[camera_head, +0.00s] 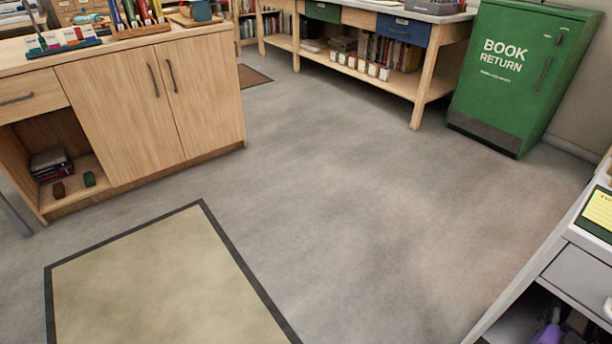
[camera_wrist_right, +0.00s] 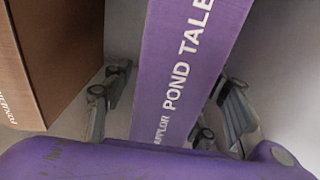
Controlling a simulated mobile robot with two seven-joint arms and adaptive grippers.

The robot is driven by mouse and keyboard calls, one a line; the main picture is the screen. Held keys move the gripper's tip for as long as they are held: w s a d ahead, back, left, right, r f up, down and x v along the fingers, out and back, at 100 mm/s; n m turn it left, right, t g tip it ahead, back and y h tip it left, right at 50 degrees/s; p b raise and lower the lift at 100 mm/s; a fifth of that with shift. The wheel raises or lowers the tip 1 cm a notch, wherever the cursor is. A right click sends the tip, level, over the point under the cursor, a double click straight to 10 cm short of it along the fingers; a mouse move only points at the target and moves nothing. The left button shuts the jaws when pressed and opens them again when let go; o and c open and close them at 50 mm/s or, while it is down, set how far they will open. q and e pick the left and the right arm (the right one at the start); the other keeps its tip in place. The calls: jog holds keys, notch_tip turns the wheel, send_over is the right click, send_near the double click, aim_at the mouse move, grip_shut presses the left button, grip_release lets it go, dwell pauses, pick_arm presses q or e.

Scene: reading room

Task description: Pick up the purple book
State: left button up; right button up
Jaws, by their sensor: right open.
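The purple book (camera_wrist_right: 195,45) stands out in the right wrist view, with white lettering that reads "POND TALE" before it is cut off at the top. My right gripper (camera_wrist_right: 170,85) is open, with one finger on each side of the book. I cannot tell whether either finger touches it. In the head view, part of my right gripper (camera_head: 553,334) shows at the lower right edge, inside a white shelf unit (camera_head: 520,312). The book cannot be made out there. My left gripper is in neither view.
A brown box-like object (camera_wrist_right: 55,55) stands left of the book in the right wrist view. A grey drawer (camera_head: 580,278) sits above the opening with my gripper. A wooden cabinet (camera_head: 130,110) and green book return bin (camera_head: 520,75) stand farther off.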

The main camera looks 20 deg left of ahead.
jog(key=shift+c, duration=0.3)
grip_shut()
jog(key=shift+r, duration=0.15)
